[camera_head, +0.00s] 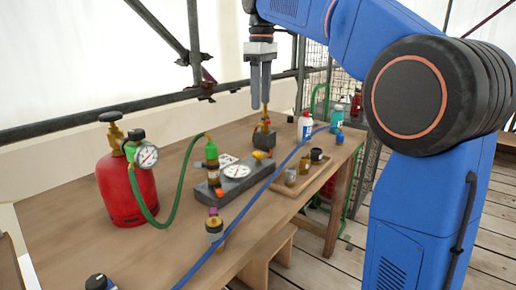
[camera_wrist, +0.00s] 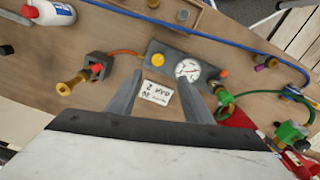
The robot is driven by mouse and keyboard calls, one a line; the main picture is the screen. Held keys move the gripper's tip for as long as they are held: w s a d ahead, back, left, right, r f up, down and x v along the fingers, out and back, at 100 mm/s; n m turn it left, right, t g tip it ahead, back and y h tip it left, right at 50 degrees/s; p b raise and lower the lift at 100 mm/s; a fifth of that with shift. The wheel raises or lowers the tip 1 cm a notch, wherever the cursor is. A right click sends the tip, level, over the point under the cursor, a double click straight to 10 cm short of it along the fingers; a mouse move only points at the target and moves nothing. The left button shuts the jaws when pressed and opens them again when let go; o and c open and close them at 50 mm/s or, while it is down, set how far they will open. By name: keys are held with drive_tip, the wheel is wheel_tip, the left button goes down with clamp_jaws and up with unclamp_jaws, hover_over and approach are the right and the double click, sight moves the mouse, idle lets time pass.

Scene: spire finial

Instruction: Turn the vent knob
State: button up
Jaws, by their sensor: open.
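A grey block (camera_head: 213,190) with a white dial gauge (camera_head: 237,171) sits on the bench. I cannot tell for sure which knob is the vent knob. My gripper (camera_head: 260,104) points down, open and empty, above the bench's back part. In the wrist view its fingers (camera_wrist: 162,84) straddle a printed card (camera_wrist: 158,92) beside the block, apart from the knobs.
A red gas cylinder (camera_head: 126,190) with a green hose (camera_head: 178,200) stands left. A brass fitting in a clamp (camera_head: 264,137) stands behind the block. A blue hose (camera_head: 243,211) crosses the bench. A wooden tray (camera_head: 302,189) holds small jars; bottles (camera_head: 305,125) stand behind.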

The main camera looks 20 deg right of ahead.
drive_tip(key=w, duration=0.1)
approach(258, 153)
wheel_tip(258, 153, down, 8)
drive_tip(key=shift+w+f, duration=0.1)
drive_tip(key=shift+w, duration=0.1)
idle(0.5)
drive_tip(key=c, duration=1.1)
drive_tip(key=shift+o, duration=0.2)
